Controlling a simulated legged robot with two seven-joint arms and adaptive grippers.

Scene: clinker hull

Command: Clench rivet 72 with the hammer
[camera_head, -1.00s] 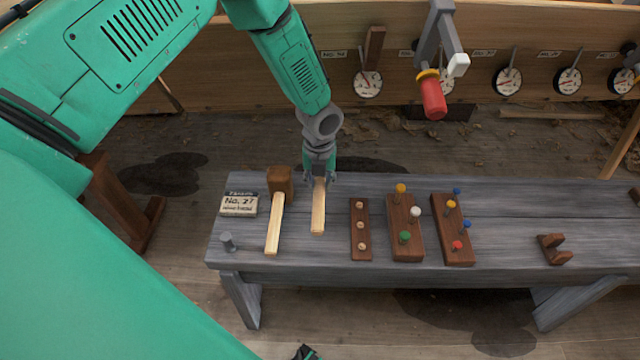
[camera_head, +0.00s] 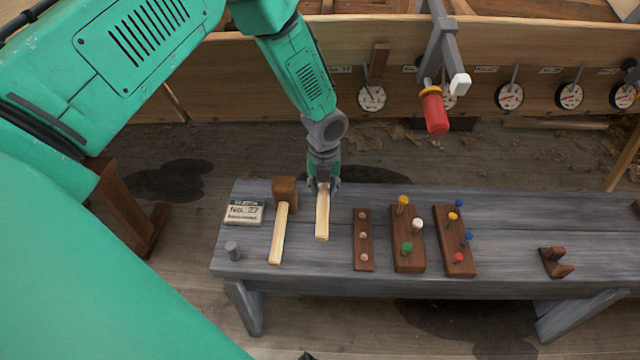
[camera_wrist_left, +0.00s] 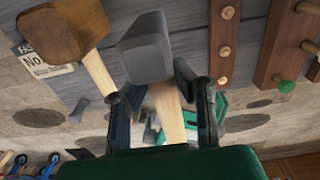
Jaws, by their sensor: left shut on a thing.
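My left gripper (camera_head: 322,186) is shut on the hammer's pale wooden handle (camera_head: 322,217), over the grey bench. The wrist view shows the hammer's blocky grey head (camera_wrist_left: 146,48), with the handle running down between my two dark fingers (camera_wrist_left: 168,105). In the head view the hammer's head is hidden by the gripper. I cannot tell whether the hammer touches the bench. Round dials (camera_head: 371,97) with small labels line the hull plank (camera_head: 270,75) behind. The labels are too small to read, so I cannot pick out rivet 72. My right gripper is not in view.
A brown-headed mallet (camera_head: 285,190) lies left of the hammer, beside a "No. 27" card (camera_head: 244,212). Wooden racks of coloured pegs (camera_head: 408,260) stand to the right. A grey clamp with a red handle (camera_head: 435,113) hangs at the hull.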

